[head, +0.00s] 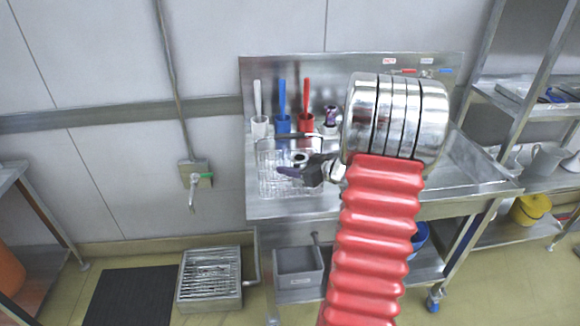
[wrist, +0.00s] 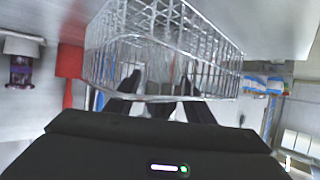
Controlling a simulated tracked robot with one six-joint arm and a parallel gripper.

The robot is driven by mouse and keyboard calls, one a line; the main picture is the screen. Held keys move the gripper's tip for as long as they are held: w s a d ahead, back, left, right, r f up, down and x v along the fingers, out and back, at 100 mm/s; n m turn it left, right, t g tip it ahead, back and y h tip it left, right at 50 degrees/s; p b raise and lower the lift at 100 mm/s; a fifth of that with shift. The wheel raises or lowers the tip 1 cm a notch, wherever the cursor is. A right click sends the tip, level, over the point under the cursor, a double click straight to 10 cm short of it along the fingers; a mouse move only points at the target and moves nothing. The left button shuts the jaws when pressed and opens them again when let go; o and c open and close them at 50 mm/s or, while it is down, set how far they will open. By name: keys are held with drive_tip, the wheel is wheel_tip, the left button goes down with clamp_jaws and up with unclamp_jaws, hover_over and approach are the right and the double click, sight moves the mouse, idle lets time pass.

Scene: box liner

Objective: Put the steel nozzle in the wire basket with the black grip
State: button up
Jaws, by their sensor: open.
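The wire basket (head: 268,183) stands on the steel sink table, with a black grip along its rear top edge. My gripper (head: 298,165) is over the right part of the basket in the head view, fingers pointing left. In the wrist view the basket (wrist: 205,45) fills the upper middle, and my open gripper (wrist: 160,84) has its two dark fingers spread in front of its mesh with nothing clearly held between them. A small pale, round thing with a dark centre (head: 300,157) shows by the fingers; I cannot tell whether it is the steel nozzle.
White, blue and red brushes (head: 282,122) stand in holders behind the basket, with a purple-topped item (head: 331,114) to their right. A steel backsplash (head: 256,78) rises behind. A wall tap (head: 193,192) is at left. My red-sleeved arm hides the table's middle.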

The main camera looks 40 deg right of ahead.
drive_tip(key=v, duration=1.1)
drive_tip(key=shift+s, duration=0.15)
idle(0.5)
